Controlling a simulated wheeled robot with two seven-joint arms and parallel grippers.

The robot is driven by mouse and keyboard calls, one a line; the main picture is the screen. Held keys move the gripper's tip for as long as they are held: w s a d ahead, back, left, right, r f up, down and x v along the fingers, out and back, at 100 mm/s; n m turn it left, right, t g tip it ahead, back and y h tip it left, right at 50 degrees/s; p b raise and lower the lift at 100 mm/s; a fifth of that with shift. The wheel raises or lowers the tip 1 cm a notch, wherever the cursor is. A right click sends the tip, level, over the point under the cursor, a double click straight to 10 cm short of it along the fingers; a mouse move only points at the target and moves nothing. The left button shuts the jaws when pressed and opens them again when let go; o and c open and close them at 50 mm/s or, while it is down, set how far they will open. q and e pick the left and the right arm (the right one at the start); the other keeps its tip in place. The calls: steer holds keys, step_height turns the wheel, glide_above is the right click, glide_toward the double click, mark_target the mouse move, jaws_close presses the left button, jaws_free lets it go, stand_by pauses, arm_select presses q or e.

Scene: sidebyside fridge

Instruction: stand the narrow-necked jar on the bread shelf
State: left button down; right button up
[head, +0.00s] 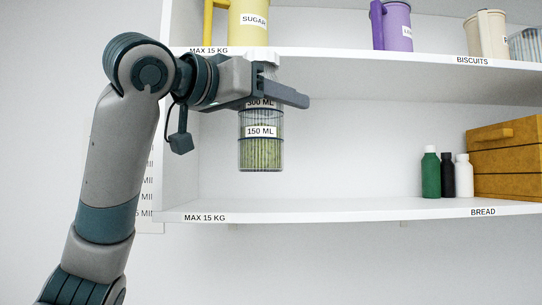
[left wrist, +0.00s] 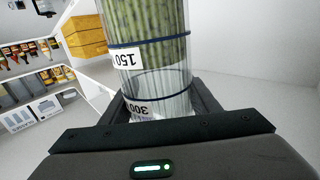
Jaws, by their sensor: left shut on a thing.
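The narrow-necked jar (head: 260,153) is clear, with green contents and labels reading 150 ML and 300 ML. My left gripper (head: 285,92) is shut on its upper part, and the jar hangs upright. In the head view its base is above the lower shelf's front edge in the picture, apart from the board. In the left wrist view the jar (left wrist: 155,50) rises between the fingers, and its far end is out of frame. The bread shelf (head: 350,211) is the lower white board, labelled BREAD at right. My right gripper is not in view.
Green, black and white bottles (head: 447,174) stand at the right of the bread shelf, beside a wooden bread box (head: 505,160). The shelf's left and middle are clear. The biscuits shelf (head: 400,60) above holds a yellow jug (head: 240,25), a purple jug (head: 397,25) and a cream jug (head: 490,35).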

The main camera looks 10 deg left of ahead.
arm_select(q)
steer(key=w+a+f+p, duration=0.1)
steer(key=w+p, duration=0.4)
steer(key=w, duration=0.3)
steer(key=w+a+f+p, duration=0.2)
steer(key=w+p, duration=0.2)
steer(key=w, duration=0.3)
steer(key=shift+w+a+f+p, duration=0.15)
steer(key=shift+w+a+p, duration=0.05)
steer(key=shift+w+p, duration=0.2)
step_height(320, 180, down, 4)
steer(key=p, duration=0.3)
steer(key=shift+w+r, duration=0.15)
steer(key=shift+r, duration=0.05)
steer(key=shift+f, duration=0.15)
